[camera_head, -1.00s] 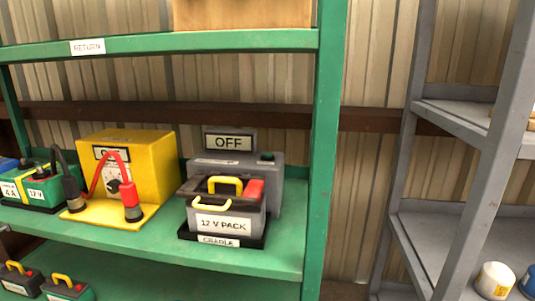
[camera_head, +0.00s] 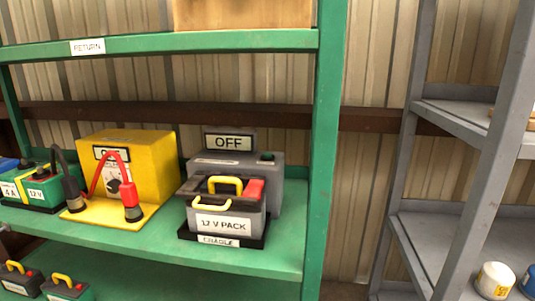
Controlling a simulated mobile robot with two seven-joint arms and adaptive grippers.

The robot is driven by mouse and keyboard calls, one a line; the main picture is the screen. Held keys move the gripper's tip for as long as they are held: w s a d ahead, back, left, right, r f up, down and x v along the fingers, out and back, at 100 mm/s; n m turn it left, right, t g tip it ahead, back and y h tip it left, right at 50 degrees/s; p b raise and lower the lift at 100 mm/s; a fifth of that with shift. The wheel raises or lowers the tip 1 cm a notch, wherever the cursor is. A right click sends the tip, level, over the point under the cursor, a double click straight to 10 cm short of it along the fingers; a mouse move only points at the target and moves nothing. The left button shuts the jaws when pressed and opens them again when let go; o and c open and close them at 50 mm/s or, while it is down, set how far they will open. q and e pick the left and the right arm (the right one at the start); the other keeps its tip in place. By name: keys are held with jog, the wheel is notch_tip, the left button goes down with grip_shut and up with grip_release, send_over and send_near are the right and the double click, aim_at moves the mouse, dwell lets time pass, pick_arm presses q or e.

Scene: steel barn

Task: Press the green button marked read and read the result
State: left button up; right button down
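A small green button (camera_head: 267,157) sits on the top right of a grey tester box (camera_head: 235,169). Any marking on the button is too small to read. A display (camera_head: 229,142) standing on the back of the box reads "OFF". A battery labelled "12 V PACK" (camera_head: 225,222), with a yellow handle and a red terminal, sits in a black cradle (camera_head: 205,239) in front of the box, on the green middle shelf. Neither of my grippers is in view.
A yellow charger (camera_head: 151,168) with red and black cable clamps stands left of the box, beside a green battery (camera_head: 38,190). An upper shelf labelled "RETURN" (camera_head: 88,46) is above. A green upright (camera_head: 324,140) and a grey rack (camera_head: 425,222) stand to the right.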

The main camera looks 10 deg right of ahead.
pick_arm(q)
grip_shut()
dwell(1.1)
